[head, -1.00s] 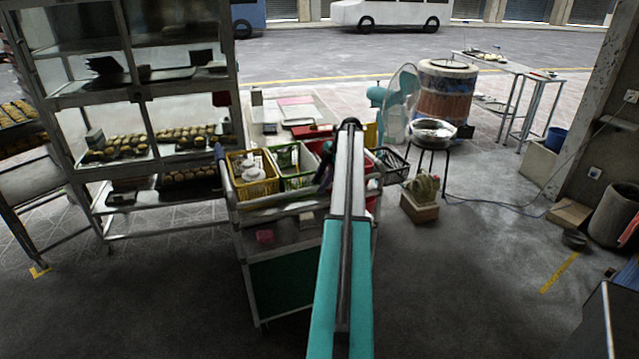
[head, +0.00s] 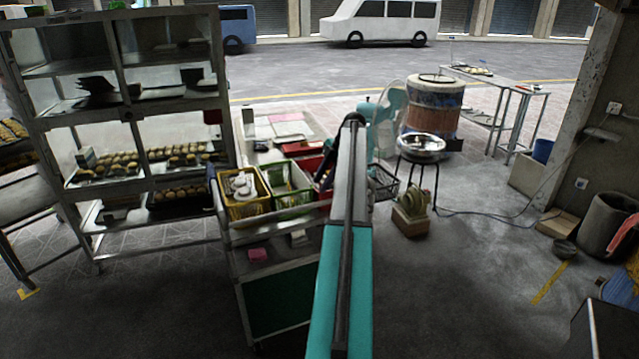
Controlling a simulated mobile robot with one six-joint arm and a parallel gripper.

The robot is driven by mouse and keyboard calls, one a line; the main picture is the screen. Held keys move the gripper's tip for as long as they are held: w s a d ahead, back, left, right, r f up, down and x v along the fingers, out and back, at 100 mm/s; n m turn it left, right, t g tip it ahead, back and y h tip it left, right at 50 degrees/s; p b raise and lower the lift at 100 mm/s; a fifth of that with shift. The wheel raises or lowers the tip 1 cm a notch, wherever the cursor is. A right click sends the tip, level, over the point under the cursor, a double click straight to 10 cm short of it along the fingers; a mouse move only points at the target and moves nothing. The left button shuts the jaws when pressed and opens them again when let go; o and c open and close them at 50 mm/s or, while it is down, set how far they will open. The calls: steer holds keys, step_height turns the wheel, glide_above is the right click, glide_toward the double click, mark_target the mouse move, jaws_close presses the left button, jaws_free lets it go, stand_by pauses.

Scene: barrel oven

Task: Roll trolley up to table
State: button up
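The trolley (head: 275,262), with a metal frame and a dark green lower panel, stands in the middle of the head view. Its top carries a yellow basket (head: 243,190), a green basket (head: 288,180) and a red basket partly behind my arm. My arm reaches forward over the trolley's right part and hides it. A low table (head: 252,132) with papers and trays stands behind the trolley. Another light table (head: 505,80) is at the back right.
A tall metal rack (head: 150,185) with buns stands left, close to the trolley. A cable crosses the floor.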

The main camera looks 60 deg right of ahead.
steer(key=shift+p+v, duration=2.05)
steer(key=shift+p, duration=0.2)
steer(key=shift+d+r, duration=0.1)
